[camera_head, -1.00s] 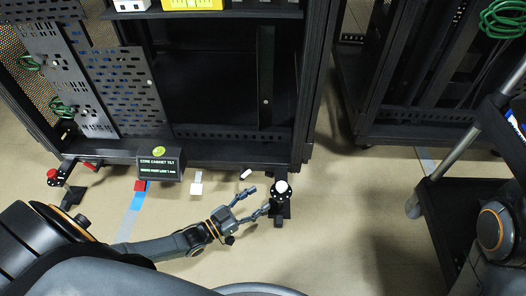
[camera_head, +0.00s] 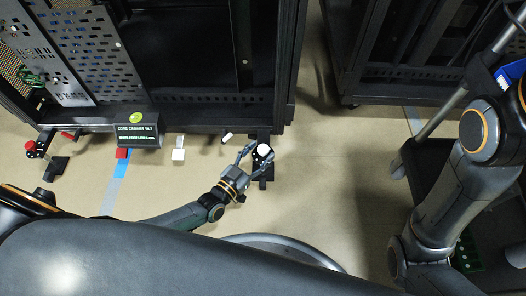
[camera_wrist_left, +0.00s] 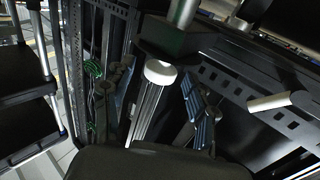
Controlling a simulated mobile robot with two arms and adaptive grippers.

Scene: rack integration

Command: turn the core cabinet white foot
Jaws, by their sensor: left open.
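The white foot (camera_head: 264,150) of the core cabinet (camera_head: 190,100) has a round white top and stands at the cabinet's front right corner. In the left wrist view the white foot (camera_wrist_left: 160,73) shows its white cap and a ridged pale shaft. My left gripper (camera_head: 256,163) is open, with its fingers on either side of the foot. The wrist view shows one finger of my left gripper (camera_wrist_left: 150,108) left of the shaft and one right of it; contact cannot be told. My right gripper is out of view.
A black tilt display (camera_head: 138,131) with a green light stands at the cabinet's front edge. A red foot (camera_head: 31,147) is at the left corner. A white cylindrical handle (camera_head: 227,135) sticks out left of the white foot.

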